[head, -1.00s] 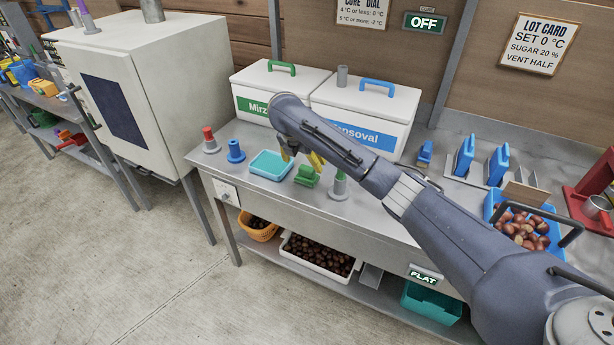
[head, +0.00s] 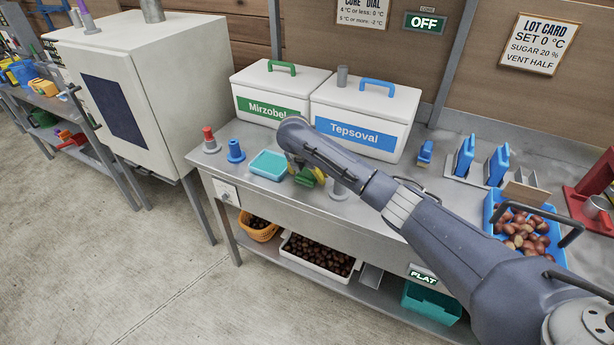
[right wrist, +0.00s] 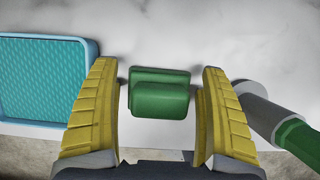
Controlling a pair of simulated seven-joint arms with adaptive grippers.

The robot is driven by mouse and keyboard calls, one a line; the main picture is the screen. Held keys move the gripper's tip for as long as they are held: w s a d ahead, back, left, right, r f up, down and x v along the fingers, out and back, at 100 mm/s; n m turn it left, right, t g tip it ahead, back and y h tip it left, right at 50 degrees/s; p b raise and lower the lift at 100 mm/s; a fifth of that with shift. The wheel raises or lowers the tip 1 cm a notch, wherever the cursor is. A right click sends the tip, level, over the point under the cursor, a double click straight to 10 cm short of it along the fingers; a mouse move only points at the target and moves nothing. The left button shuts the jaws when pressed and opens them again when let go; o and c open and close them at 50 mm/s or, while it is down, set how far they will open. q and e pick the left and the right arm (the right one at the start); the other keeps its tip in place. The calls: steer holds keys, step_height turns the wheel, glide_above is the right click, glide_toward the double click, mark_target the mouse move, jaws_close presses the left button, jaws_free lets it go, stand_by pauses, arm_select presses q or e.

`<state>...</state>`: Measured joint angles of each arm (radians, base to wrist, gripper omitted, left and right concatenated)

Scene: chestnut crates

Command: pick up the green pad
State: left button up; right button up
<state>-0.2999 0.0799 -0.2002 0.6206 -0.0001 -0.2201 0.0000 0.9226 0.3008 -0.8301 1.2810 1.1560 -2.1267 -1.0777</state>
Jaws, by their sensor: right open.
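The green pad (right wrist: 161,95) lies on the metal bench, a block with a raised grip part, near the bench's front edge. In the right wrist view it sits between the two yellow fingers of my right gripper (right wrist: 161,115), with a gap on each side. My right gripper is open. In the head view the pad (head: 304,178) is partly covered by my right gripper (head: 308,174), which is low over it. My left gripper is in neither view.
A turquoise tray (head: 268,165) lies just left of the pad, and it also shows in the right wrist view (right wrist: 45,80). A grey post with a green top (right wrist: 275,120) stands close on the right. Red-topped (head: 209,140) and blue (head: 235,151) posts stand further left. White boxes (head: 365,118) stand behind.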

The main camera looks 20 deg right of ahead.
steer(key=shift+f, duration=0.1)
steer(key=c, duration=1)
step_height(320, 180, up, 20)
steer(key=shift+r, duration=0.1)
stand_by(0.4)
